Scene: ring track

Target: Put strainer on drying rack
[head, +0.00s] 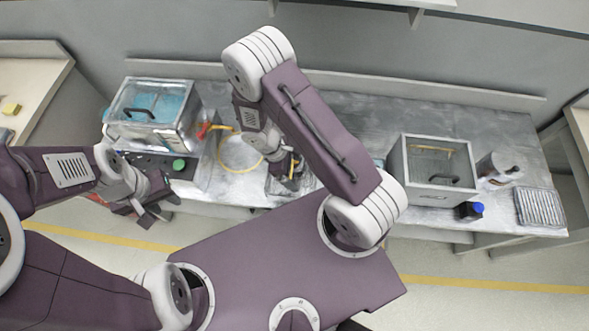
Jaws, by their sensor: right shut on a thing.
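My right gripper (290,177) is low over the middle of the metal counter, partly hidden by my arm. It is shut on a small metallic thing (283,187), which may be the strainer; its shape is mostly hidden. A ribbed metal rack (540,207), which looks like the drying rack, lies flat at the counter's right end, well to the right of that gripper. My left gripper (143,212) is at the counter's front left edge, with its fingers apart and nothing visible between them.
A glass-topped box with blue contents (150,112) stands at the left.

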